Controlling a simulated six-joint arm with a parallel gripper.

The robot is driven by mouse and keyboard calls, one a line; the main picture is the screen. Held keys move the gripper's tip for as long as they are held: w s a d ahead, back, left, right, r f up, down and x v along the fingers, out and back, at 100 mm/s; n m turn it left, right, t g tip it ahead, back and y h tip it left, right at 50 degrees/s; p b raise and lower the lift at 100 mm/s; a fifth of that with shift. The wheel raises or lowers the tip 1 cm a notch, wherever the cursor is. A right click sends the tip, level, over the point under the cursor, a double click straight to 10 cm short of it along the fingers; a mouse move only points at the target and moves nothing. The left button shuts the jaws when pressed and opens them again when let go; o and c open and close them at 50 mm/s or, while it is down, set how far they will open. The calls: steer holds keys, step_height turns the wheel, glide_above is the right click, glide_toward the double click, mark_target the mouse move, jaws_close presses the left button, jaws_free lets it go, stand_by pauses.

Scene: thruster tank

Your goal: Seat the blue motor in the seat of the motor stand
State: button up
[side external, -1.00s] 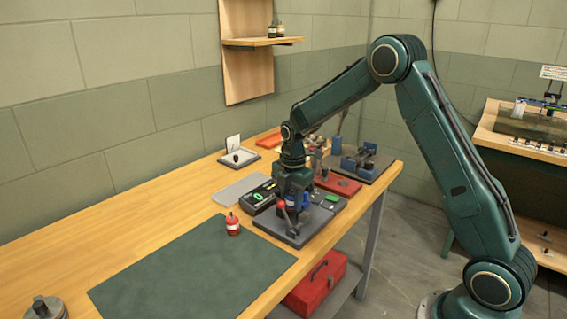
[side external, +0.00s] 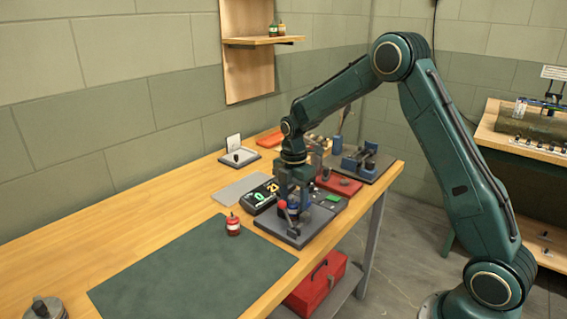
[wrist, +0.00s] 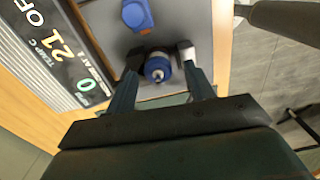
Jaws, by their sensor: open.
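The blue motor (wrist: 157,68) stands upright with its pale shaft toward the wrist camera. It is at a dark fitting of the motor stand, whose grey base plate (side external: 275,228) lies on the bench. Whether it is fully down in the seat cannot be told. My gripper (wrist: 159,66) is open, with one finger on each side of the motor. In the side external view my gripper (side external: 294,200) is low over the stand and partly hides the motor. Another blue round part (wrist: 137,14) is on the plate beyond the motor.
A meter with lit digits (side external: 260,196) lies beside the stand. A red-ball lever (side external: 282,204) is close to my gripper. Red and dark fixtures crowd the back; the mat is mostly clear.

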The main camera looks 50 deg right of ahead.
steer(key=r, duration=0.3)
steer(key=shift+w+r, duration=0.2)
steer(key=shift+w, duration=0.1)
step_height(320, 180, up, 11)
glide_above(257, 250)
step_height(257, 250, down, 20)
steer(key=shift+r, duration=0.1)
step_height(257, 250, up, 14)
steer(key=f, duration=0.1)
steer(key=s+d+r+m+t, duration=0.2)
steer(key=s+r+m, duration=0.6)
steer(key=s+r, duration=0.3)
steer(key=shift+s+d+r+t, duration=0.35)
steer(key=shift+s+t, duration=0.05)
steer(key=shift+s, duration=0.9)
steer(key=shift+s, duration=0.15)
stand_by(0.7)
